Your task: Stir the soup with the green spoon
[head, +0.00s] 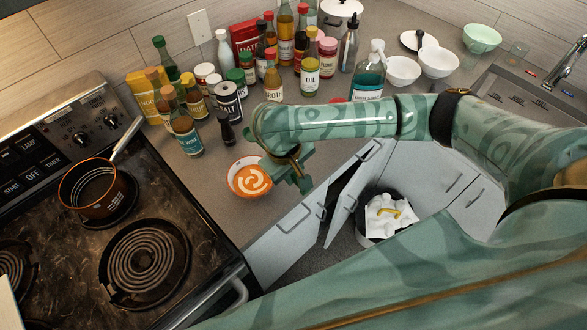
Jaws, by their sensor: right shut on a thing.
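The soup is orange with a pale swirl and fills an orange-rimmed bowl (231,182) on the grey counter, right of the stove. My right gripper (303,184) hangs at the bowl's right side, pointing down, and its wrist covers part of the far right rim. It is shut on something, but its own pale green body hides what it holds. I cannot make out the green spoon apart from the gripper. My left gripper is not in view.
Several bottles and jars, among them a salt tin (229,102), crowd the counter behind the bowl. A copper pot (92,190) sits on the coil stove (75,265). A cabinet door (347,205) stands open by a bin (368,238). White bowls (438,61) stand back right.

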